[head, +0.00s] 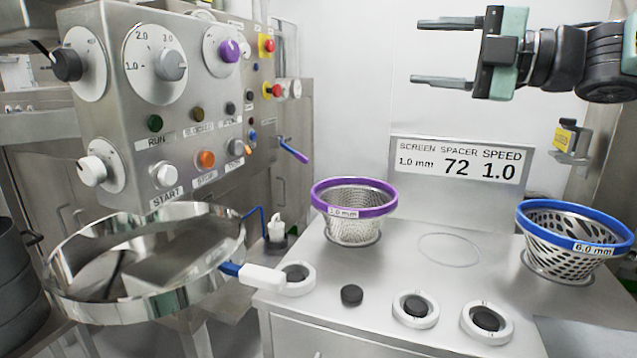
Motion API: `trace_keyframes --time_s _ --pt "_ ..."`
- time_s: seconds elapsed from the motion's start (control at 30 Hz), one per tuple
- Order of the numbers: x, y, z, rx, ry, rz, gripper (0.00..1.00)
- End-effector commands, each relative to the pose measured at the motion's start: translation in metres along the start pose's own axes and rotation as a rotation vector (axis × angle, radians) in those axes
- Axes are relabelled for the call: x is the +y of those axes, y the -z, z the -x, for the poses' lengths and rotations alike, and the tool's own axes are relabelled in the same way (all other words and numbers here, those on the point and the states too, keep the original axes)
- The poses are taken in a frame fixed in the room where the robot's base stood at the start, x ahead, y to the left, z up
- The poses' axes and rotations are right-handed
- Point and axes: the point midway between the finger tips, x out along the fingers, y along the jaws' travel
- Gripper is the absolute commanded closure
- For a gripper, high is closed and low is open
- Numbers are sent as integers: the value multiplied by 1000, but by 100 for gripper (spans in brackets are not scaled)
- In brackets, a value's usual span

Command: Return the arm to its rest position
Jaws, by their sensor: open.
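My gripper (443,52) is in the upper right of the head view, held in the air well above the steel bench. Its two fingers point left and stand apart, with nothing between them. My arm comes in from the right edge. No object touches the gripper.
Below it on the bench (420,268) stand a purple-rimmed basket (354,200) and a blue-rimmed basket (572,238). A sign (460,165) stands behind them. A control panel (165,110) rises at left above a round steel pan (150,305). The air around the gripper is clear.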

Motion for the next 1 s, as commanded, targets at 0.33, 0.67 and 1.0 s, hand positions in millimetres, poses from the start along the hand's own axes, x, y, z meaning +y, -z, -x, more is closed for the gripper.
trace_keyframes --time_s 0.33,0.67,1.0 --pt "-35 -17 -31 -252 -24 -274 44" --pt "-188 8 -27 -771 186 -886 44" --pt "-334 131 60 -1280 637 -1337 44"
